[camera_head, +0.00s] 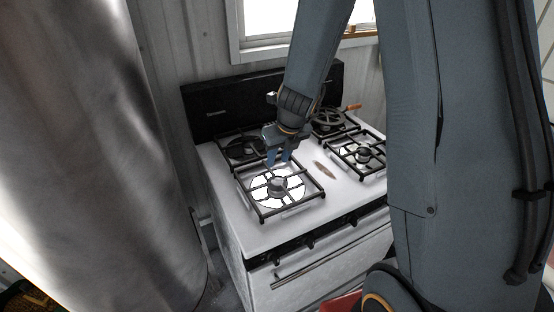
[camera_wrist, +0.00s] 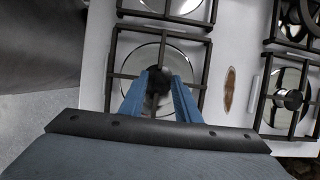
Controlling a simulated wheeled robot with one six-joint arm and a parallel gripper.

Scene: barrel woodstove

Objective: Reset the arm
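My gripper (camera_head: 277,159) hangs from my arm above the front left burner of a white stove (camera_head: 228,212). In the wrist view, the blue fingers of my gripper (camera_wrist: 160,92) stand apart, with the dark burner cap (camera_wrist: 158,80) showing beyond and between them. Nothing is held between the fingers. The front left grate (camera_head: 290,212) lies under the fingertips. I cannot tell whether the fingers touch it.
A large metal cylinder (camera_head: 85,150) stands left of the stove. A pan-like item with an orange-brown handle (camera_head: 351,107) sits at the back right burner. A small brown oblong thing (camera_head: 325,170) lies between the grates. A window (camera_head: 268,22) is behind.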

